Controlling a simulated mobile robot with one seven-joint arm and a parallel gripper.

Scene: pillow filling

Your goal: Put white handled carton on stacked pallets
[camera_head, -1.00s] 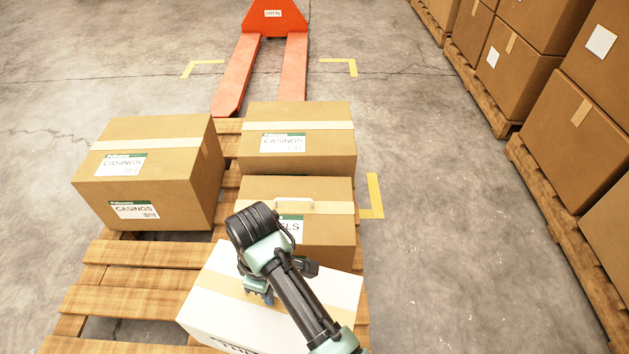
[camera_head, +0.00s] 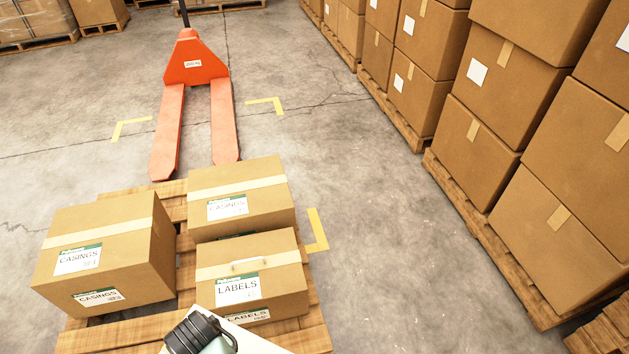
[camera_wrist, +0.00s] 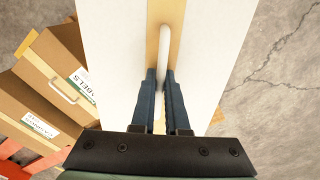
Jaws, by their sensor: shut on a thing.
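The white handled carton (camera_wrist: 210,40) fills the upper middle of the wrist view, with a tan tape strip and a white handle (camera_wrist: 163,45). My gripper (camera_wrist: 160,78) is shut on that handle, one dark finger on each side. In the head view only a strip of the carton's white top (camera_head: 262,343) shows at the bottom edge, beside my dark arm joint. Its underside is hidden, so I cannot tell whether it is off the pallet. A wooden pallet corner (camera_head: 605,330) shows at bottom right; whether it is stacked is unclear.
A pallet (camera_head: 313,335) carries a LABELS carton (camera_head: 280,285) and CASINGS cartons (camera_head: 95,235) (camera_head: 265,200). An orange pallet jack (camera_head: 195,65) stands behind. Tall carton stacks (camera_head: 500,85) on pallets line the right. Bare floor (camera_head: 400,250) lies between.

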